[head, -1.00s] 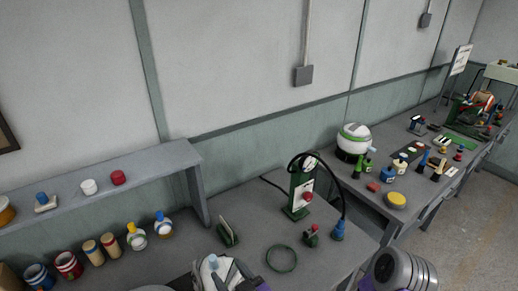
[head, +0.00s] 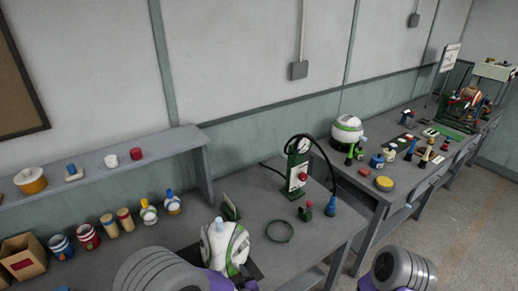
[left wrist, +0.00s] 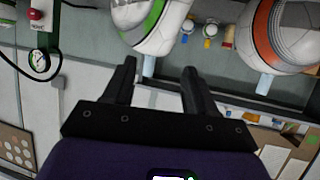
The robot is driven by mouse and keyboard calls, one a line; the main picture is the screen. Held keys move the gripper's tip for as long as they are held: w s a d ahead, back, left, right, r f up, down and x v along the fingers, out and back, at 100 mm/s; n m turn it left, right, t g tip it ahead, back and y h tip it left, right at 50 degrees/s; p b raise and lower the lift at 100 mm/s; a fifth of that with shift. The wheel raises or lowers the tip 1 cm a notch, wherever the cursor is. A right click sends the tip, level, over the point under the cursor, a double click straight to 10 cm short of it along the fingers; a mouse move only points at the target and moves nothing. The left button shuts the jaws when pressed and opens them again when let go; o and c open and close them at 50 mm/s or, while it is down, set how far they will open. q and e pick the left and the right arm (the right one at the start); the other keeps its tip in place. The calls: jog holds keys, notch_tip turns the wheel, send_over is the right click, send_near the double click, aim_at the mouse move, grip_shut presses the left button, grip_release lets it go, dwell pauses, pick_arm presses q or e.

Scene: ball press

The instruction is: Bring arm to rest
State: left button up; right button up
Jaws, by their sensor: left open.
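My left gripper (head: 240,285) is at the bottom of the head view, in front of a white and green ball (head: 222,245), its fingers mostly hidden. In the left wrist view my left gripper (left wrist: 160,85) has its two dark fingers wide apart with nothing held. The white and green ball (left wrist: 150,22) is beyond the fingertips there, its pale blue nub showing between them. A white and orange ball (left wrist: 270,35) is at the upper right. Part of my right arm shows at the bottom right of the head view; its gripper is out of view.
A green device with a gauge and cable (head: 298,172) stands on the grey bench, with a green ring (head: 280,232) in front. Several small jars and bottles line the left bench. A shelf (head: 100,170) runs above them. A second bench holds another ball (head: 346,131).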

pick_arm(q)
jog(key=s+a+f+m+g+h, duration=0.1)
jog(key=s+f+g+h, duration=0.15)
jog(key=f, duration=0.65)
jog(key=s+a+f+g+h, duration=0.1)
jog(key=s+f+g+h, duration=0.2)
jog(key=f, duration=0.6)
jog(key=s+f+g+h, duration=0.3)
jog(key=s+f+g, duration=0.4)
jog(key=s, duration=0.5)
notch_tip(320, 180, down, 10)
jog(key=m+b, duration=0.1)
jog(key=b, duration=0.9)
jog(key=shift+t, duration=0.45)
jog(key=shift+w+a+r, duration=0.1)
